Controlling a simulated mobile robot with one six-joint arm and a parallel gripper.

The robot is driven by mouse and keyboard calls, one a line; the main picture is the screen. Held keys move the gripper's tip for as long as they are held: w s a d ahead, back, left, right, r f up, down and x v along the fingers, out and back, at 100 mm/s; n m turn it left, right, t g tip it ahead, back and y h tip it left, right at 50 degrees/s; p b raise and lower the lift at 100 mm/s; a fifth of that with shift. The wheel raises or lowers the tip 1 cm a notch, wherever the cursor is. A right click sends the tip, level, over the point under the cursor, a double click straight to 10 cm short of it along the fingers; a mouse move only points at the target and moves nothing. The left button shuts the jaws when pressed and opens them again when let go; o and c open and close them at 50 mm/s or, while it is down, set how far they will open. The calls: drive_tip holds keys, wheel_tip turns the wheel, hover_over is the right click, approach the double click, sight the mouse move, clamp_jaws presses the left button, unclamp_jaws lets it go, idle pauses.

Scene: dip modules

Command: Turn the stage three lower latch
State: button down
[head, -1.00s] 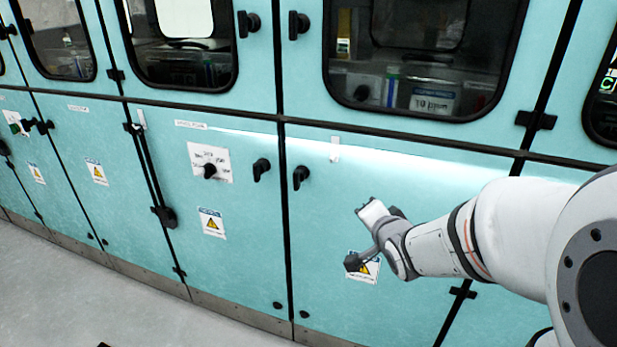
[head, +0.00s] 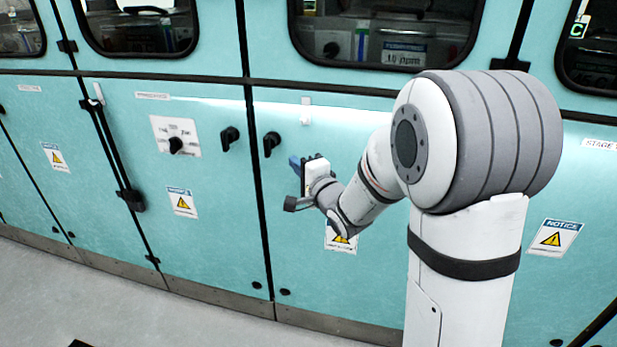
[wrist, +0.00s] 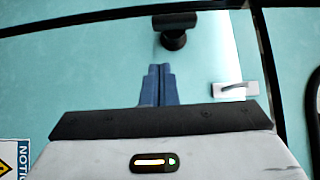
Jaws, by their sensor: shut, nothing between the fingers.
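A black latch (head: 271,143) sits on a lower teal door, just right of the vertical seam. It also shows at the top of the wrist view (wrist: 174,32). My gripper (head: 294,163) is just right of it in the head view. Its blue fingers (wrist: 160,72) are shut together, empty, and point toward the latch with a visible gap. A second black latch (head: 230,138) is on the door left of the seam. I cannot read a stage three label on either door.
A white hook-like handle (wrist: 235,89) is on the same door, above the latch in the head view (head: 306,110). A dial plate (head: 175,137) is on the left door. Windowed upper doors run above.

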sight(271, 153)
drive_tip(key=a, duration=0.1)
drive_tip(key=w+a, duration=0.1)
drive_tip(key=a, duration=0.1)
drive_tip(key=w+a, duration=0.1)
drive_tip(key=shift+w+a, duration=0.2)
drive_tip(key=shift+w, duration=0.05)
drive_tip(key=shift+d, duration=0.1)
